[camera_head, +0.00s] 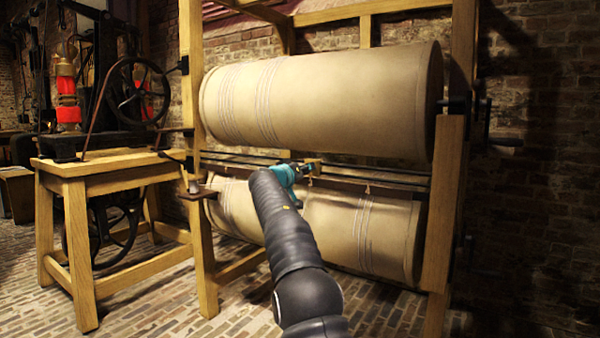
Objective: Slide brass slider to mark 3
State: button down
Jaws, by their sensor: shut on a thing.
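The brass slider (315,163) is a small yellowish piece on the dark horizontal rails (385,176) between two large cream drums. My gripper (305,170) reaches it from the front left and is shut on it. The fingers are small here and my arm hides part of the rails and the lower drum. The slider sits near the middle of the rails. I cannot make out any numbered marks.
The upper drum (330,100) is just above the rails, and the lower drum (385,235) is below. Wooden posts (446,200) frame both sides. A wooden table (105,165) with a wheeled machine stands at left. The brick floor in front is open.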

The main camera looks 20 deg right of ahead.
jog(key=shift+d, duration=0.1)
jog(key=c, duration=0.8)
grip_release()
jog(key=shift+o, duration=0.2)
jog(key=v, duration=1.2)
